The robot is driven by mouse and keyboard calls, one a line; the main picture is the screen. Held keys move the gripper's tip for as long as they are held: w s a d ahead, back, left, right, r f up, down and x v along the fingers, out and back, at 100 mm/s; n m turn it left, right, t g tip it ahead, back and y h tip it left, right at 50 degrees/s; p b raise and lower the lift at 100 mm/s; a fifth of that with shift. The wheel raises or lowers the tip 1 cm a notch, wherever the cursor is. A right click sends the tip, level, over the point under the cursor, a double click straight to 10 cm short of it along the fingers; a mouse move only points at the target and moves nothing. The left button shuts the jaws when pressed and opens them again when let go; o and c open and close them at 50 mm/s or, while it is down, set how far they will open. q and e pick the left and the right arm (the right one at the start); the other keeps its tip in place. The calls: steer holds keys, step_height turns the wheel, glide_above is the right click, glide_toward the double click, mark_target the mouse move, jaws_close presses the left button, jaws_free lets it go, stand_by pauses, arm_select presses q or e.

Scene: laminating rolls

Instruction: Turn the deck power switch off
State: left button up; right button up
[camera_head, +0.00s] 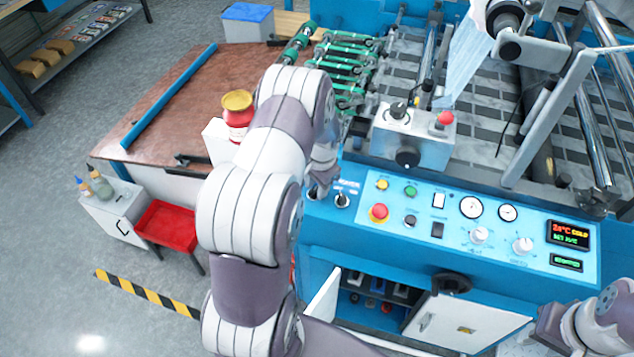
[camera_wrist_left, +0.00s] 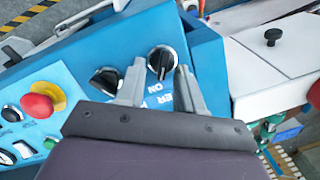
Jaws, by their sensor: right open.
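The deck power switch (camera_wrist_left: 162,60) is a black rotary knob with a white pointer line, beside printed "ON" and a partly hidden word ending in "ER". In the head view its corner of the blue panel is mostly covered by my left gripper (camera_head: 318,182). In the left wrist view my left gripper (camera_wrist_left: 160,68) has its fingers apart, with the knob between and beyond the tips. I cannot tell whether they touch it. A second black knob (camera_wrist_left: 105,80) sits beside the left finger. My right gripper (camera_head: 515,345) is partly in view at the bottom right, open, away from the panel.
The panel carries a red emergency button (camera_head: 379,212), gauges (camera_head: 471,207) and a display (camera_head: 569,234). A grey control box (camera_head: 412,135) stands just behind it. Open cabinet doors (camera_head: 468,322) hang below. A red-and-yellow jar (camera_head: 237,112) stands left of my left arm.

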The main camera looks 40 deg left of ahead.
arm_select(q)
steer(key=shift+a, duration=0.1)
jaws_close()
steer(key=shift+n, duration=0.3)
steer(key=shift+f+n, duration=0.1)
steer(key=shift+n, duration=0.4)
steer(key=n, duration=0.2)
steer(key=n+h+b, duration=0.1)
steer(key=n, duration=0.1)
steer(key=shift+s+a, duration=0.1)
steer(key=shift+a, duration=0.15)
steer(key=n, duration=0.4)
steer(key=n+h, duration=0.1)
steer(key=n, duration=0.1)
steer(key=shift+s+a+t, duration=0.2)
steer(key=shift+a+t, duration=0.05)
steer(key=shift+t, duration=0.05)
jaws_free()
